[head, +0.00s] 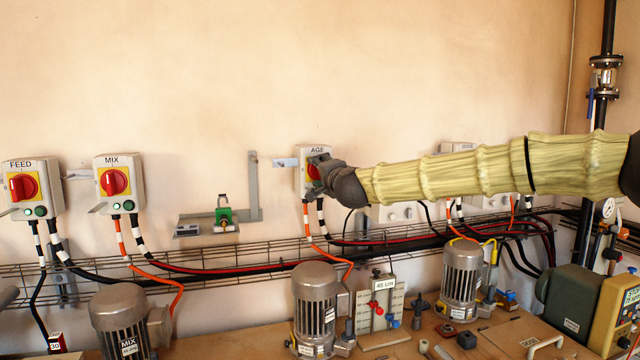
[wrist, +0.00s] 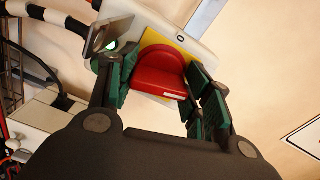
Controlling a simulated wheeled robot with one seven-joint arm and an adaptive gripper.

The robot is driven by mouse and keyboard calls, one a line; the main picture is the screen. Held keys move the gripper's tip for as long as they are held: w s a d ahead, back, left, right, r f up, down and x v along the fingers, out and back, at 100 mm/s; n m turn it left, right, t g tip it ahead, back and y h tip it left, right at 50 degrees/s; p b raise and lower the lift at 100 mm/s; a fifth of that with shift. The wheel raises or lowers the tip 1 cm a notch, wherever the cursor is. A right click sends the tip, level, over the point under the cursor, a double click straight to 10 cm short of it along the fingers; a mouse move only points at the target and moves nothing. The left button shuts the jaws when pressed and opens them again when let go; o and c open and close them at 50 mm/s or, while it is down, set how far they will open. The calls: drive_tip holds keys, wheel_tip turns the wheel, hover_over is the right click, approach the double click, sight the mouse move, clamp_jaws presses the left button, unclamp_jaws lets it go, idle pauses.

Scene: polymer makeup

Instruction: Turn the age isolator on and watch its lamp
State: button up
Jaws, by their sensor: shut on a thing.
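The AGE isolator (head: 301,181) is a pale wall box with a yellow plate and a red rotary knob (head: 312,172). My gripper (head: 322,168) reaches it from the right and covers much of its front. In the wrist view the red knob (wrist: 162,74) sits between the two green-padded fingers of my gripper (wrist: 164,80), which is shut on it. A "0" mark shows on the box above the knob. A lamp (wrist: 111,45) shows bright green beside the left finger, next to a grey metal flap (wrist: 107,32). The knob's exact angle is hard to tell.
FEED (head: 24,187) and MIX (head: 114,183) isolators hang to the left, with green lamps. A wire cable tray (head: 200,270) runs below with red, black and orange cables. Motors (head: 318,305) stand on the bench underneath. The wall above is clear.

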drive_tip(key=shift+d+f+m+b, duration=0.1)
drive_tip(key=shift+d+m+b, duration=0.05)
drive_tip(key=shift+m+b, duration=1)
drive_tip(key=shift+m, duration=0.35)
drive_tip(key=o, duration=1)
drive_tip(key=shift+d, duration=0.1)
drive_tip(key=shift+s, duration=0.15)
